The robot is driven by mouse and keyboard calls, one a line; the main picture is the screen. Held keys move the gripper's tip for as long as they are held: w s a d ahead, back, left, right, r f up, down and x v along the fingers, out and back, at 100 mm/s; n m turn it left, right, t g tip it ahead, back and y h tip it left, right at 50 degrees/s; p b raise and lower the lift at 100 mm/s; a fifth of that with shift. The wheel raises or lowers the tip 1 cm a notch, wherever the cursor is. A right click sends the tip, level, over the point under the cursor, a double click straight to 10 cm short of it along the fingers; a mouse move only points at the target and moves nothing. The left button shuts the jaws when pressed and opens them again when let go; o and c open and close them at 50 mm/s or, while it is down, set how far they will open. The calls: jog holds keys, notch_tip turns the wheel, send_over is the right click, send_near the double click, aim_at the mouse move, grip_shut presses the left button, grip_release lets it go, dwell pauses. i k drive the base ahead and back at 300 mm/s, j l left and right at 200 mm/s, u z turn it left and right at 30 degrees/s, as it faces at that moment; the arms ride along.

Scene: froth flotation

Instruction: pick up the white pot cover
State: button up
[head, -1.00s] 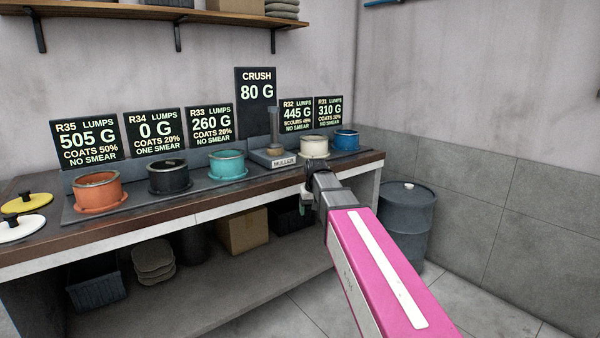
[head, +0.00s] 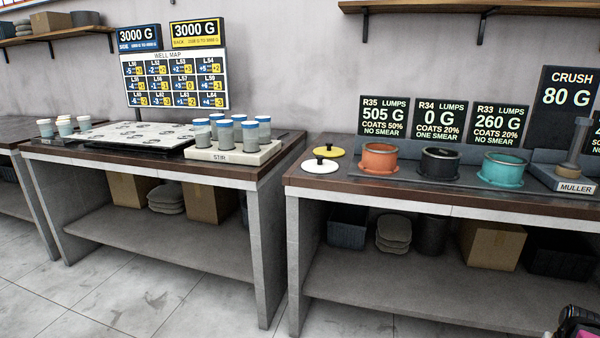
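The white pot cover (head: 320,167) is a flat white disc with a dark knob. It lies at the left front corner of the right-hand bench's top. A yellow cover (head: 330,152) with a dark knob lies just behind it. My gripper (head: 578,325) shows only in part, as a dark piece at the bottom right corner, well to the right of the white cover and in front of the bench. Its fingers cannot be made out, so its opening is not shown.
Orange (head: 379,161), black (head: 439,163) and teal (head: 502,169) pots stand on the bench right of the covers. A muller (head: 574,174) is farther right. A gap separates this bench from the left bench (head: 200,165) with several capped jars. Open floor lies in front.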

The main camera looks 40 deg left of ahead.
aim_at(320, 165)
jog(key=u, duration=0.45)
jog(key=j+u, duration=0.15)
jog(key=u, duration=0.75)
jog(key=i+u, duration=0.1)
jog(key=u, duration=0.35)
